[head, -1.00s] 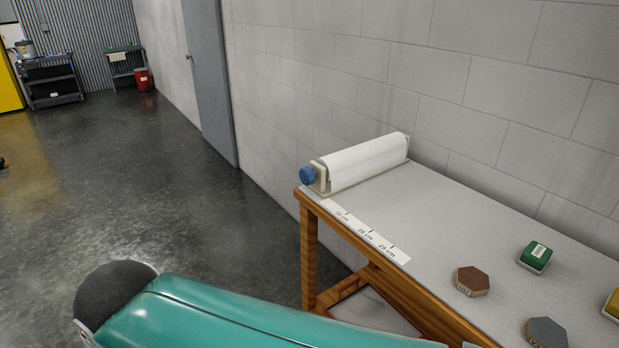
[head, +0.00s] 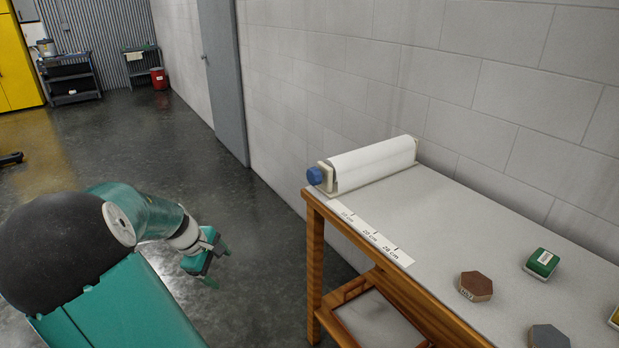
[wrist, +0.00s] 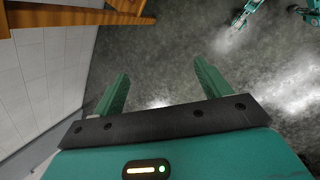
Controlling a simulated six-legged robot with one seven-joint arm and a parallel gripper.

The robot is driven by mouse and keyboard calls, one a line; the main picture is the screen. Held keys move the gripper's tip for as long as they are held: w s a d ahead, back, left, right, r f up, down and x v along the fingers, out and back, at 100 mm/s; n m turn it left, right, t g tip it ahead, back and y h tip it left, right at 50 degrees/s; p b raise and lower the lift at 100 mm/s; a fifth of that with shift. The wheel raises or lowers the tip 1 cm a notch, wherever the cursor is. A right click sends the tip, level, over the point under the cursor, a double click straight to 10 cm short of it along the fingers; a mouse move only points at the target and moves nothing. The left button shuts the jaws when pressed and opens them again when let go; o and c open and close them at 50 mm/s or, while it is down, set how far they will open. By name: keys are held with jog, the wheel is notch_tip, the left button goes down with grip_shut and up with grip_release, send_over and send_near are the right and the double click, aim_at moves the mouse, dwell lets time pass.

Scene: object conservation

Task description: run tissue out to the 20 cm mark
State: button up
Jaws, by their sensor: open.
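A white tissue roll (head: 372,163) lies in a holder at the far left end of the table, with a blue knob (head: 315,176) on its left end. A white scale strip (head: 371,235) with 10 cm, 20 cm and 28 cm marks runs along the table's front edge from the holder. No tissue lies over the strip. My gripper (head: 217,264) is left of the table, over the floor and apart from the roll. In the wrist view my gripper (wrist: 160,95) has its two green fingers wide apart with nothing between them.
The table (head: 440,215) has a wooden frame and stands against the block wall. A brown hexagonal block (head: 476,286), a green block (head: 541,263) and a grey hexagonal block (head: 548,338) sit on its right part. The floor (head: 140,150) left of the table is open.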

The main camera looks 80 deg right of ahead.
jog(key=s+d+f+g+h, duration=0.15)
jog(key=s+d, duration=0.25)
jog(key=d, duration=0.4)
jog(key=n+g+h, duration=0.8)
jog(key=n, duration=0.1)
send_near(310, 178)
jog(key=x, duration=1.1)
jog(key=shift+s+d, duration=0.1)
jog(key=shift+d, duration=0.05)
jog(key=c, duration=1)
jog(key=shift+m, duration=0.3)
